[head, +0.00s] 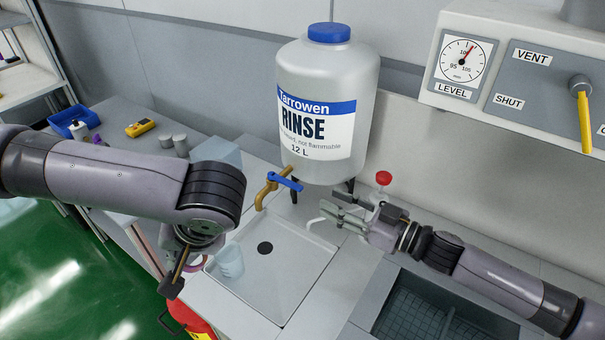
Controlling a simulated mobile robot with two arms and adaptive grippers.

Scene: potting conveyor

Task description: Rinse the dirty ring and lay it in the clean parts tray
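A pinkish-purple curved piece (197,264), perhaps the ring, shows partly behind my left gripper (178,278) at the sink's left edge. My arm hides much of it, and I cannot tell whether the fingers hold it. My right gripper (338,208) points left beyond the sink's right back corner, its fingers apart and nothing seen between them. The white rinse tank (318,128) has a brass tap (267,190) with a blue lever over the pale sink (285,285). A dark grid-bottomed tray (412,312) lies at lower right; I cannot read any label.
A translucent cup (230,261) stands in the sink near the drain. A red knob (383,178) and a white curved spout (318,221) are close to my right gripper. A control panel (530,75) overhangs at right. A blue bin (72,121) is at far left.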

